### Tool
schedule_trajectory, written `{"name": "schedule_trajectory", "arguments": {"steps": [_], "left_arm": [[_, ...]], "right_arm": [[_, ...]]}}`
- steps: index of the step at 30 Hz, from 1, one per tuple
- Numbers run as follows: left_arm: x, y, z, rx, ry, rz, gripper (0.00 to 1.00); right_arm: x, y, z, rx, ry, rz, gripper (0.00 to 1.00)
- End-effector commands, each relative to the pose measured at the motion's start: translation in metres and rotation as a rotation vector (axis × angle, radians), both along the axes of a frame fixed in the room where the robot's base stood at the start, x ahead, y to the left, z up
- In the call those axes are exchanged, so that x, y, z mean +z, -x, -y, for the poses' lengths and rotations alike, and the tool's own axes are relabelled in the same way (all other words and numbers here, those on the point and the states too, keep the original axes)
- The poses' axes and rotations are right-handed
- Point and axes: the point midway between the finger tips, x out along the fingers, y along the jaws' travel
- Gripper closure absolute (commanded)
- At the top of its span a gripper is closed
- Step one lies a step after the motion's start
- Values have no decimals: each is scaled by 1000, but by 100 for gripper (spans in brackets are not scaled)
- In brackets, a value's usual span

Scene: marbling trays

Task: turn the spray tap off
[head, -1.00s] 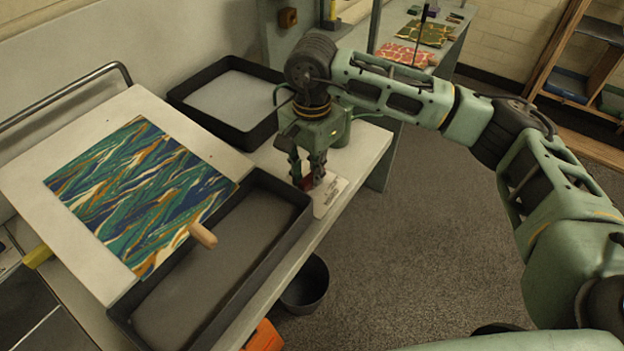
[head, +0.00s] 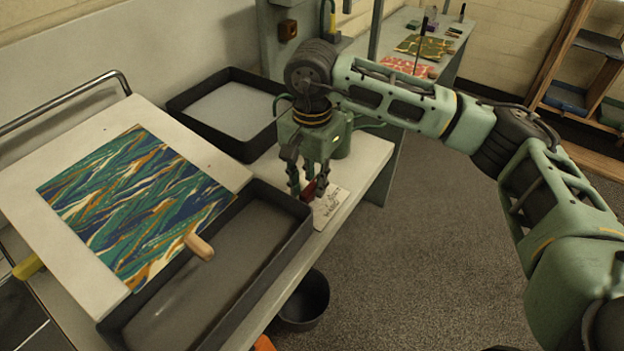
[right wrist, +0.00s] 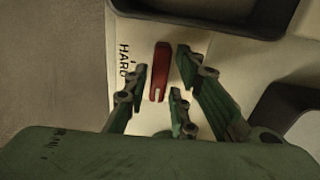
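My right gripper (head: 309,190) points down at the bench's right end, beside a white card (head: 331,208) with dark lettering. A small red lever-like piece (head: 312,186) shows between its fingers. In the right wrist view the red piece (right wrist: 160,71) lies between the spread fingers (right wrist: 163,90), with gaps on both sides, so the gripper is open. The word HARD shows on the card next to it. I cannot tell whether the red piece is the spray tap's handle; the gripper hides what is around it. My left gripper is not in view.
A dark empty-looking tray (head: 303,238) stands in front of a tilted board (head: 215,160) with a marbled sheet (head: 135,205). A wooden-handled tool (head: 199,246) overlaps the tray. Another dark tray (head: 182,110) stands behind. A black bucket (head: 306,302) is on the floor; floor at right is open.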

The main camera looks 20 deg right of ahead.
Motion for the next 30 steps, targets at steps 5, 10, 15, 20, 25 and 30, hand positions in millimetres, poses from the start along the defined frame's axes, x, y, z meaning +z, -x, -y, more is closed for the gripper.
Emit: {"name": "schedule_trajectory", "arguments": {"steps": [5, 10, 15, 20, 25, 30], "left_arm": [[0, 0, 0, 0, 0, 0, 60], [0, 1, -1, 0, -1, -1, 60], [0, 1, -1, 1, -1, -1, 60], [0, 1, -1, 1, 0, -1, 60], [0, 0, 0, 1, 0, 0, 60], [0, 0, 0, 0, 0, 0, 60]], "right_arm": [[-1, 0, 0, -1, 1, -1, 66], [-1, 0, 0, -1, 1, -1, 66], [11, 0, 0, -2, 0, 1, 66], [40, -1, -1, -2, -1, 3, 66], [77, -1, 0, -2, -1, 3, 66], [105, 0, 0, -1, 1, 1, 66]]}}
